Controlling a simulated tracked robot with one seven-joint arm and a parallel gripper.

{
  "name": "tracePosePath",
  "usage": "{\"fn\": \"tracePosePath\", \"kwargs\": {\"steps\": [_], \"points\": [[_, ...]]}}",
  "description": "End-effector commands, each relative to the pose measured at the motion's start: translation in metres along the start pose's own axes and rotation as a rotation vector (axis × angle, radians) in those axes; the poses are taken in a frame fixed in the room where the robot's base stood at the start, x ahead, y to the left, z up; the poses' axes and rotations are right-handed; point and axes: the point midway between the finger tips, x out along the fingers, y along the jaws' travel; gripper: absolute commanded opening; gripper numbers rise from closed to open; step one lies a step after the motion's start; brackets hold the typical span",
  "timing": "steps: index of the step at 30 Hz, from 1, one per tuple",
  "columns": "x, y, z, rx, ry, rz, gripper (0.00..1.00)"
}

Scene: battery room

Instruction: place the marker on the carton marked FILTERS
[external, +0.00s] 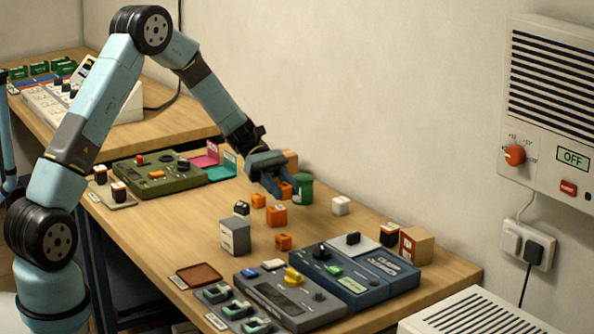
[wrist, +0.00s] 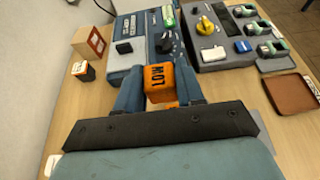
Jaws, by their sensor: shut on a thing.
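My gripper (external: 276,187) is shut on an orange block (wrist: 158,82), held between its two fingers in the wrist view, with dark lettering that seems to read LOW upside down. In the external view the block (external: 286,191) is partly hidden by the fingers, close to a green canister. A brown carton (external: 417,246) with a red and white label stands at the table's right end; it also shows upper left in the wrist view (wrist: 89,41). Another carton (external: 291,157) is partly hidden behind my gripper. I cannot read FILTERS on either.
Several loose orange blocks (external: 276,215), a grey box (external: 235,236) and a white block (external: 341,205) stand mid-table. The green canister (external: 303,188) is by my gripper. Blue control panels (external: 360,272) fill the front right. A dark block (external: 389,235) stands next to the right carton.

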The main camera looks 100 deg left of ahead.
Motion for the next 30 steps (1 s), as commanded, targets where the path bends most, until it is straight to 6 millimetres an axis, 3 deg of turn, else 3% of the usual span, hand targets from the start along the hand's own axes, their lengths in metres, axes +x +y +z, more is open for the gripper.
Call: {"fn": "tracePosePath", "kwargs": {"steps": [5,8,12,16,24,30], "points": [[-0.022,0.024,-0.001,-0.066,0.001,0.163,0.09],[-0.049,0.045,-0.002,-0.133,0.002,0.325,0.09],[-0.101,0.073,-0.007,-0.238,0.002,0.581,0.09],[-0.156,0.088,-0.014,-0.336,0.001,0.814,0.09],[-0.265,0.087,-0.03,-0.51,0.0,1.232,0.09],[-0.312,0.075,-0.039,-0.586,0.0,1.411,0.09]]}}
